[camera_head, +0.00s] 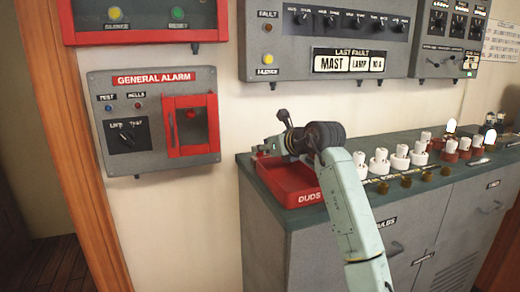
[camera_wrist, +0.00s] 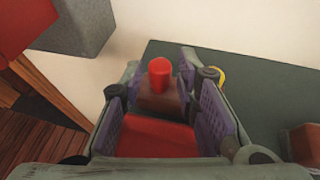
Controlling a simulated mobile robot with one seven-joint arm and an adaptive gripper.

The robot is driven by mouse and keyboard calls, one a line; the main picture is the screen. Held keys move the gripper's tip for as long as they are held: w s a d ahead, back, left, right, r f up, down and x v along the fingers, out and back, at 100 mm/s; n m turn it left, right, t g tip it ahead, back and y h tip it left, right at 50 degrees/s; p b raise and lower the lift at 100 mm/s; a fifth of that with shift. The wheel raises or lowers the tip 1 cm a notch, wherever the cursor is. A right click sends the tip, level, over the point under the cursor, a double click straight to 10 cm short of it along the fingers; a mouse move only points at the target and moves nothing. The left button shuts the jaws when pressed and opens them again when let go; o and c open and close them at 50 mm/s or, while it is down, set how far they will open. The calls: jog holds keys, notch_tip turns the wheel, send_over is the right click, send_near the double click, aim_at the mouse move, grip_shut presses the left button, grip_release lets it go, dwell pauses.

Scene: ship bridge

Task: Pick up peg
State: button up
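In the wrist view, a short red cylinder, which looks like the peg (camera_wrist: 160,74), stands upright on a darker brownish-red part between the far ends of my fingers. My gripper (camera_wrist: 160,68) has its purple pads spread wide apart, one on each side of it. A gap shows between the red cylinder and each finger; whether the darker part below touches the pads is not clear. In the head view, my gripper (camera_head: 273,146) is low over the back of the red tray marked DUDS (camera_head: 305,198). The peg is not discernible there.
The tray sits at the left end of a green-topped grey cabinet (camera_head: 285,232). White and red sockets (camera_head: 400,157) with several bulbs stand to the right.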

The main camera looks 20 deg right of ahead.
jog(key=shift+x, duration=1.3)
jog(key=shift+c, duration=0.5)
jog(key=shift+r, duration=0.1)
jog(key=c, duration=0.5)
jog(key=shift+o, duration=0.2)
jog(key=shift+r, duration=1.45)
jog(key=shift+s+a+r+b, duration=0.2)
jog(key=shift+b, duration=0.25)
jog(key=s+a+b, duration=0.4)
jog(key=s+a, duration=0.7)
jog(key=a, duration=0.1)
jog(key=shift+s+a, duration=0.4)
